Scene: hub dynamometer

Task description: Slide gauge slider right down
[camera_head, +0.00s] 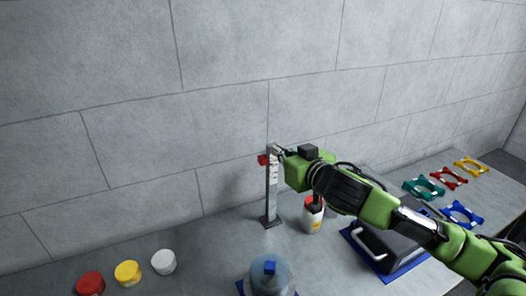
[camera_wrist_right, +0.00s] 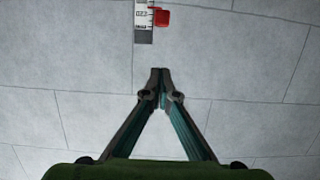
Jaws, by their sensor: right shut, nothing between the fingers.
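The gauge is an upright grey post with a white marked scale (camera_head: 273,178), standing on a dark foot on the table. Its red slider (camera_head: 263,160) sits near the top of the post, on the left side in the head view. In the right wrist view the red slider (camera_wrist_right: 162,17) and the scale's end (camera_wrist_right: 143,18) show at the top edge. My right gripper (camera_head: 277,149) is at the top of the gauge, close to the slider; its closed fingertips (camera_wrist_right: 160,71) hold nothing and appear apart from the slider. My left gripper is not in view.
A dark case on a blue mat (camera_head: 410,268), several coloured rings (camera_head: 424,187) and a domed object with a blue knob (camera_head: 270,274) are nearby. Red, yellow and white caps (camera_head: 127,272) lie at left.

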